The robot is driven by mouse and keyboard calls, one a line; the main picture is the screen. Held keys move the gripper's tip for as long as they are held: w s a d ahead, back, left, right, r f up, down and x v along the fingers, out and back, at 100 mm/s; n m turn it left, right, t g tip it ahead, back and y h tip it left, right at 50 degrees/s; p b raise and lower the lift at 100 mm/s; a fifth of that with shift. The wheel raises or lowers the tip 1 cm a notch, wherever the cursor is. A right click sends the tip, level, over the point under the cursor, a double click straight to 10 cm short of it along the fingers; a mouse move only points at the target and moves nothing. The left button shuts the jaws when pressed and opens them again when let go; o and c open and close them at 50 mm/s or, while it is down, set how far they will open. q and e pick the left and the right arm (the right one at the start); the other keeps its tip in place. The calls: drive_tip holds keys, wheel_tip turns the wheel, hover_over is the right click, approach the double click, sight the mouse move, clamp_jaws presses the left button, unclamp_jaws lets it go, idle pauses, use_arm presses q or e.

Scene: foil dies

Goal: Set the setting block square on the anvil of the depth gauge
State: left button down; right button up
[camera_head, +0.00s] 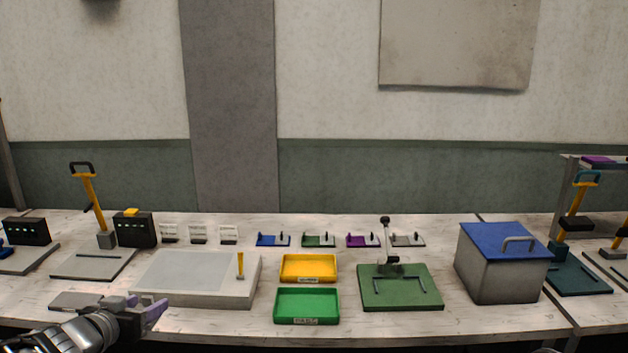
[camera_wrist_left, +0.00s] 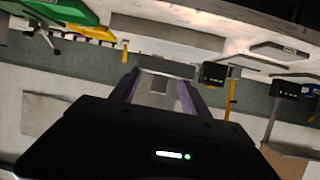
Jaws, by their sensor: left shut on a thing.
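My left gripper (camera_head: 148,308) is low at the front left in the head view, over the table's front edge. Its purple fingers also show in the left wrist view (camera_wrist_left: 158,82). They are shut on a dark grey block (camera_wrist_left: 166,66), seemingly the setting block. I cannot make the block out in the head view. A pale slab (camera_head: 160,290) with a grey top lies behind the gripper, and a small yellow upright (camera_head: 240,266) stands at its right end. I cannot tell for sure whether this is the depth gauge; its anvil is not distinct. My right gripper is not in view.
A flat grey plate (camera_head: 75,300) lies left of the slab. A yellow-handled press (camera_head: 92,200) and a black box (camera_head: 135,232) stand behind. Yellow (camera_head: 309,280) and green trays (camera_head: 307,321), a green fixture base (camera_head: 400,302) and a blue-lidded bin (camera_head: 497,275) are right.

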use_arm(q)
drive_tip(key=d+f, duration=0.5)
drive_tip(key=d, duration=0.3)
drive_tip(key=w+d+f, duration=0.1)
drive_tip(key=d+f, duration=0.5)
drive_tip(key=d, duration=0.3)
drive_tip(key=shift+w+f+n+y, duration=0.25)
drive_tip(key=shift+w+n+y, duration=0.05)
drive_tip(key=shift+y, duration=0.1)
drive_tip(key=shift+d, duration=0.15)
drive_tip(key=v, duration=0.4)
drive_tip(key=shift+s+r, duration=0.15)
drive_tip(key=shift+r, duration=0.05)
